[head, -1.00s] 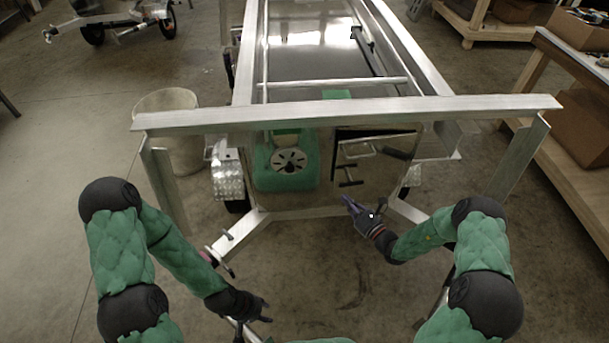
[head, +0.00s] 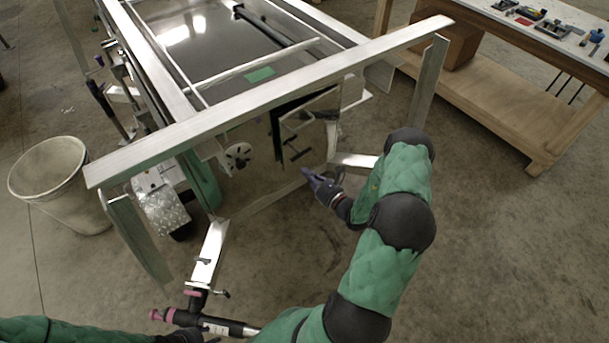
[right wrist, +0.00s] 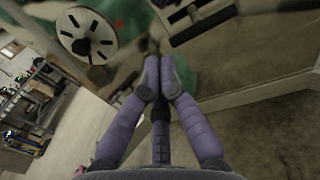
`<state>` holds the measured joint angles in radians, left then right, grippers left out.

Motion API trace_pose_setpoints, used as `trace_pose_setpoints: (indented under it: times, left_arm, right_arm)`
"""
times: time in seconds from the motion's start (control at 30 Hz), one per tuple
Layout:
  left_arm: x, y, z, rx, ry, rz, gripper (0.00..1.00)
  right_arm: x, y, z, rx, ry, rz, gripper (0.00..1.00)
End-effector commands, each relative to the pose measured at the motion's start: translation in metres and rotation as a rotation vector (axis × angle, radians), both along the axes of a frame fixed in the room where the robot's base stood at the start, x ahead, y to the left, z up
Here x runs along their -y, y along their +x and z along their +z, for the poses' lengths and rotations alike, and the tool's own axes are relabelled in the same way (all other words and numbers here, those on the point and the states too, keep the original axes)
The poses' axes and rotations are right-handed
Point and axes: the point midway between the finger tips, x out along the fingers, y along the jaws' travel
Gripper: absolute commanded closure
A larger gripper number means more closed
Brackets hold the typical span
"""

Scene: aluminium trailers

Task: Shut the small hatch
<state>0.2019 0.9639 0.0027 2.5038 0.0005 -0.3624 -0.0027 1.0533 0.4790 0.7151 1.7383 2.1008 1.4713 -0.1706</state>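The small hatch (head: 316,122) is a metallic panel on the trailer's front wall, under the cross beam. A dark gap along its left and upper edges shows it standing ajar. It carries a dark T-shaped handle (head: 297,152); a dark handle also shows in the right wrist view (right wrist: 203,22). My right gripper (head: 308,174) is just below the hatch, apparently apart from it. In the right wrist view its purple fingers (right wrist: 160,62) are drawn together at the tips, with nothing seen between them. My left gripper (head: 185,337) is partly cut off at the bottom edge; its fingers are unclear.
A round slotted vent (head: 238,157) is left of the hatch and shows large in the right wrist view (right wrist: 86,35). The cross beam (head: 270,95) overhangs the hatch. The tow frame (head: 208,258) runs below. A bucket (head: 60,185) stands left; a wooden workbench (head: 500,90) stands right.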

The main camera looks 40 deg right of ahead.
Motion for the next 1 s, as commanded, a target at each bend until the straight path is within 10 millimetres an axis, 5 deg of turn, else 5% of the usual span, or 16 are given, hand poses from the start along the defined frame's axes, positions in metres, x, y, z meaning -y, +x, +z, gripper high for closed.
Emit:
trace_pose_setpoints:
  times: [0.5,1.0]
  left_arm:
    - [0.000,0.000,-0.029,0.001,0.000,0.001,0.60]
    - [0.000,0.000,-0.033,0.001,0.000,0.001,0.60]
  right_arm:
    - [0.001,0.091,-0.001,0.003,0.000,0.003,1.00]
    - [0.002,0.107,0.000,0.000,0.001,0.001,1.00]
